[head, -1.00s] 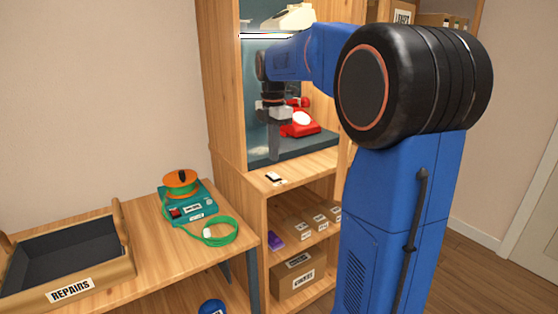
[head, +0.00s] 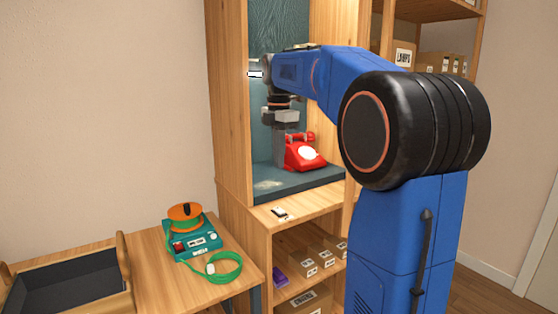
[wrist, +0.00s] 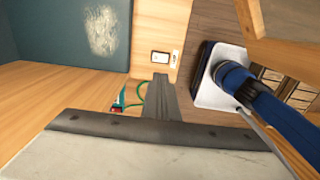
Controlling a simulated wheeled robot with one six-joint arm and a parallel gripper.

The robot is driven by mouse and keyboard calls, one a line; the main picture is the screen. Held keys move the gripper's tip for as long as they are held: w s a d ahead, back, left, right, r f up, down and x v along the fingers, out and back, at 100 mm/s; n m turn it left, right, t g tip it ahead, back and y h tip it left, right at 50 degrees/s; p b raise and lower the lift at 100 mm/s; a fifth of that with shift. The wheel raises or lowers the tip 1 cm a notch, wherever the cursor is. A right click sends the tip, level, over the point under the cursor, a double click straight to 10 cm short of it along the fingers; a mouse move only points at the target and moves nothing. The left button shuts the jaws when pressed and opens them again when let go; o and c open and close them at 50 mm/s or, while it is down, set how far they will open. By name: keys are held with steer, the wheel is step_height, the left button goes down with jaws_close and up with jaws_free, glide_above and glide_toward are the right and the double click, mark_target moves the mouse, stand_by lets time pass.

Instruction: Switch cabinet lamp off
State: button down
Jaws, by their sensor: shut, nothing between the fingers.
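The cabinet lamp strip (head: 255,74) is at the top left of the cabinet bay, largely hidden by my arm. The bay is dim, with no glow on its dark teal back, so the lamp looks unlit. A small white switch plate with a dark part (head: 280,213) sits on the wooden ledge in front of the bay. It also shows in the wrist view (wrist: 161,58); its rocker position is too small to tell. My gripper (head: 279,164) is shut and empty, pointing down above the switch, apart from it. Its fingers (wrist: 160,80) also show in the wrist view.
A red dial phone (head: 305,153) stands in the bay just right of my gripper. A pale patch (head: 267,184) marks the bay floor. Left of the cabinet, a bench holds a teal box with an orange reel (head: 185,214), a green cable (head: 226,268) and a dark tray (head: 70,281).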

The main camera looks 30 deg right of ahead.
mark_target(281, 211)
steer(key=shift+s, duration=0.5)
steer(key=shift+f, duration=0.15)
step_height(281, 211, down, 14)
steer(key=shift+r, duration=0.1)
stand_by(0.3)
